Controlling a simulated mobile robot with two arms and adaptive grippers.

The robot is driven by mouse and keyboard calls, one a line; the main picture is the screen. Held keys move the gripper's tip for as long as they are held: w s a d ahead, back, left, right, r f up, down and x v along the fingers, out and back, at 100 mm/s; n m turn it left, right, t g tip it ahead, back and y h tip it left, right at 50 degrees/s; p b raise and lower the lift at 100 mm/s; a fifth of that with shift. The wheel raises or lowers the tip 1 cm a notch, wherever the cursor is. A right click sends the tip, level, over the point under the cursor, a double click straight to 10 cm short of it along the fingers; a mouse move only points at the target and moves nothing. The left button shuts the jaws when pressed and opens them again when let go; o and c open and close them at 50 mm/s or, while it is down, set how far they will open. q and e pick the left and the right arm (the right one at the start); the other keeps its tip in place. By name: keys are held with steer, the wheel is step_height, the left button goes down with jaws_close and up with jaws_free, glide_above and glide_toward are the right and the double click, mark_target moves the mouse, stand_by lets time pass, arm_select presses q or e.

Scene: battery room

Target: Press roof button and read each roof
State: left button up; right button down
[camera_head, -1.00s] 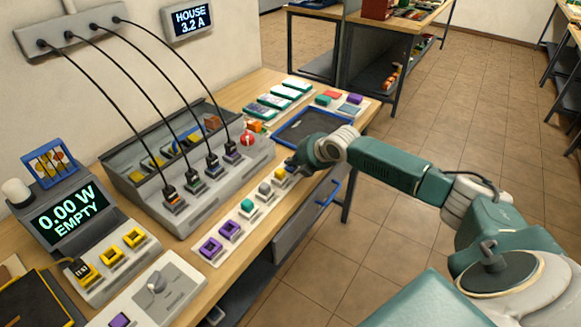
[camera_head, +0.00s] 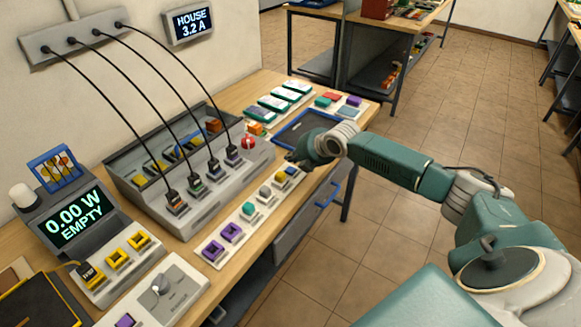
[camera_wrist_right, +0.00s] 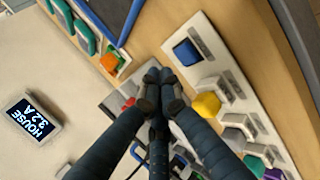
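My right gripper (camera_head: 298,157) is over the bench near the far end of a pale strip (camera_head: 208,250) of coloured pieces. In the right wrist view its fingertips (camera_wrist_right: 160,82) are together, with nothing visible between them. The strip bears blue (camera_wrist_right: 187,52), yellow (camera_wrist_right: 207,105), grey, teal (camera_head: 248,209) and purple (camera_head: 231,232) pieces. A red knob or button (camera_head: 248,143) is on the grey sloped unit, apart from the gripper. The meter screen (camera_head: 74,216) reads 0.00 W EMPTY. The wall display (camera_head: 188,22) reads HOUSE 3.2 A. Nothing is clearly identifiable as a roof. My left gripper is out of view.
Four black cables run from a wall box (camera_head: 75,32) to plugs on the sloped unit (camera_head: 195,218). A blue-rimmed tray (camera_head: 282,142) lies beyond my right gripper. A blue drawer handle (camera_head: 326,195) sticks out at the bench front. The tiled floor at right is clear.

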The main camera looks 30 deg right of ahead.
mark_target(292, 171)
step_height(292, 171, up, 4)
steer(key=shift+f+p, duration=0.25)
steer(key=shift+p, duration=0.85)
steer(key=shift+f, duration=0.1)
steer(key=shift+s+f, duration=0.1)
